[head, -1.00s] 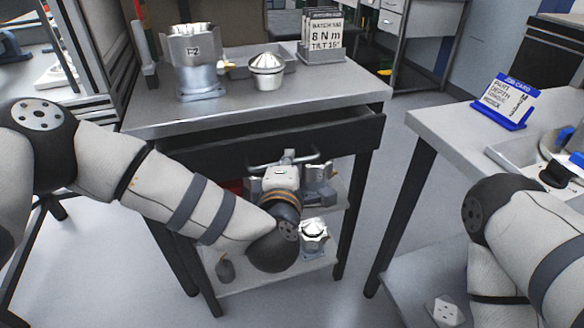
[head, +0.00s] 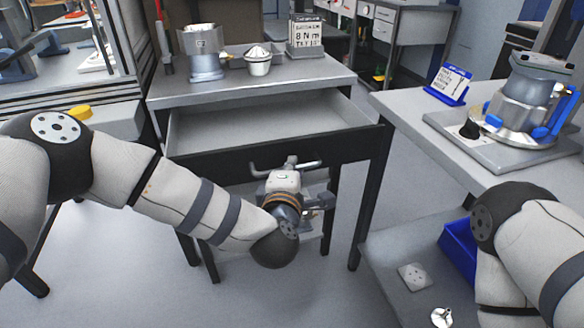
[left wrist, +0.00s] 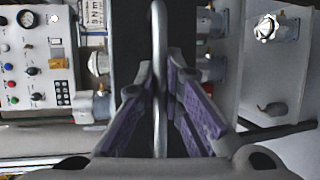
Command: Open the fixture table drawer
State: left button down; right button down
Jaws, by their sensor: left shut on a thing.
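The fixture table (head: 310,78) stands in the middle of the head view. Its drawer (head: 265,122) is pulled out, with an empty-looking grey interior and a dark front. The grey bar handle (head: 306,165) runs across the front. My left gripper (head: 290,163) is shut on this handle. In the left wrist view, the purple-padded fingers of the left gripper (left wrist: 164,88) close around the handle (left wrist: 159,40), which runs upright there. My right arm shows at the right of the head view, but its gripper is out of frame.
A metal housing (head: 203,55), a small white cup with a metal part (head: 257,62) and a sign (head: 305,35) stand on the table top. At the right, another table holds a job card (head: 450,82) and a housing with blue clamps (head: 525,100). A blue bin (head: 458,248) sits below.

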pick_arm(q)
jog(key=shift+s+d+r, duration=0.1)
jog(key=shift+s, duration=0.1)
dwell(0.3)
jog(key=c, duration=1.7)
grip_release()
jog(key=shift+s, duration=0.1)
jog(key=v, duration=1.2)
